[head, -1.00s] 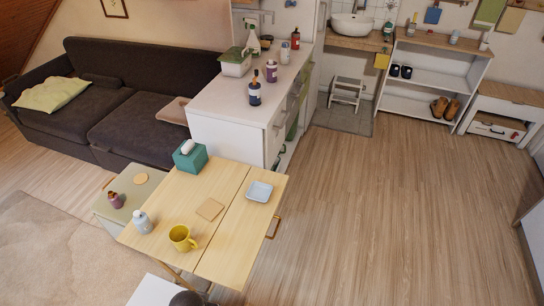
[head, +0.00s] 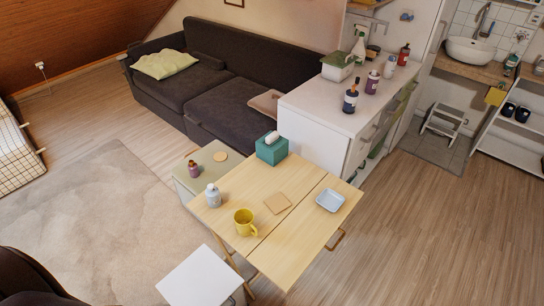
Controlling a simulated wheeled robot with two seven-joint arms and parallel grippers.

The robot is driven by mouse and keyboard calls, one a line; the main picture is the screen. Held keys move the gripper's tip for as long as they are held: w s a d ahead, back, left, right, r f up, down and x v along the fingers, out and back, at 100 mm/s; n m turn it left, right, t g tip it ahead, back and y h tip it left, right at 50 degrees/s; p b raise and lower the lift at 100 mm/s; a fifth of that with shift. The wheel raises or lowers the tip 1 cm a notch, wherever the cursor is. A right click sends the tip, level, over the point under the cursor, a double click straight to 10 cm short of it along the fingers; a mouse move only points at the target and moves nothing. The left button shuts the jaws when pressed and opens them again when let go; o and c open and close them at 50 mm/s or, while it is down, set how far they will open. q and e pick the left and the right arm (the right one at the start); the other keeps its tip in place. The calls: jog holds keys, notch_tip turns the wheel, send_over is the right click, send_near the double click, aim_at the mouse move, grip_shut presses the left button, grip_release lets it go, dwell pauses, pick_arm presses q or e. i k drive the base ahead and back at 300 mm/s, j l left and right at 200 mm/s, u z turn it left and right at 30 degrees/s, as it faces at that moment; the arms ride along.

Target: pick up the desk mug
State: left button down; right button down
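A yellow mug (head: 244,222) stands upright on the light wooden folding table (head: 284,258), near the table's front left part. Its handle points to the right. A square tan coaster (head: 277,204) lies behind and to the right of it, apart from it. A grey-white pump bottle (head: 213,195) stands to its left on the same table. Neither of my grippers shows in the head view.
A teal tissue box (head: 272,149) and a pale blue dish (head: 330,200) also sit on the table. A white stool (head: 201,279) stands in front of it and a low cabinet (head: 189,178) at its left. Floor is clear to the right.

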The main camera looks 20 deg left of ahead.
aim_at(243, 219)
jog(key=u, duration=0.85)
